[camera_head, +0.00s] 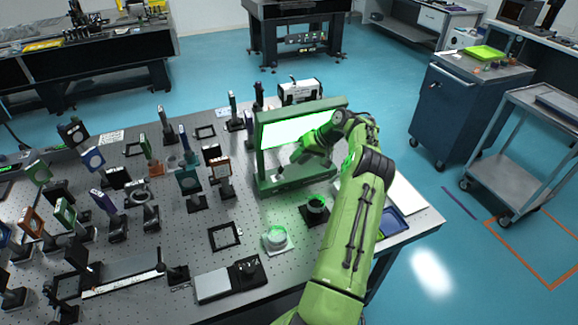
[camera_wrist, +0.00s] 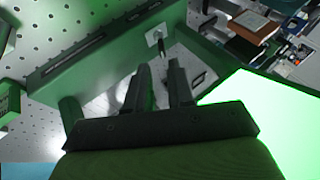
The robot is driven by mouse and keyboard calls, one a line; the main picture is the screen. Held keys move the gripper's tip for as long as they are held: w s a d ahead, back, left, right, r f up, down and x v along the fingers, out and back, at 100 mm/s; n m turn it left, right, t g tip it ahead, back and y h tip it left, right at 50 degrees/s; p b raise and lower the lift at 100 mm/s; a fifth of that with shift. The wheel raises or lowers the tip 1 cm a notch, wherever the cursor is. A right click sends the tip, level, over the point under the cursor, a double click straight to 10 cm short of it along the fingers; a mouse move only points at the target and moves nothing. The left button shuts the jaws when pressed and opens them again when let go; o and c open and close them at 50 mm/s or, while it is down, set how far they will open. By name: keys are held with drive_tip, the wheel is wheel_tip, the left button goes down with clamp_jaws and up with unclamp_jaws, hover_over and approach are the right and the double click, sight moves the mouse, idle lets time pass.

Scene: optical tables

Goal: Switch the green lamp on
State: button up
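The green lamp (camera_head: 264,163) is a green frame with a base, standing on the perforated table. Its panel (camera_head: 285,131) glows bright white-green, and the glowing panel also fills the right of the wrist view (camera_wrist: 275,115). In the wrist view a small dark toggle switch (camera_wrist: 189,46) sticks out of a light plate (camera_wrist: 157,36) on the lamp's green base (camera_wrist: 105,55). My gripper (camera_head: 293,155) is in front of the panel, above the base. In the wrist view its two fingers (camera_wrist: 159,66) are apart with nothing between them. They point toward the switch; contact cannot be told.
Several optical mounts (camera_head: 190,185) crowd the table to the left. A round clear-topped item (camera_head: 276,238) and a dark cylinder (camera_head: 316,208) stand in front of the lamp. A blue tray (camera_head: 392,222) lies at the right table edge. A white-and-black box (camera_head: 299,91) stands behind the lamp.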

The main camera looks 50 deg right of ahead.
drive_tip(key=v, duration=0.8)
drive_tip(key=shift+p, duration=0.4)
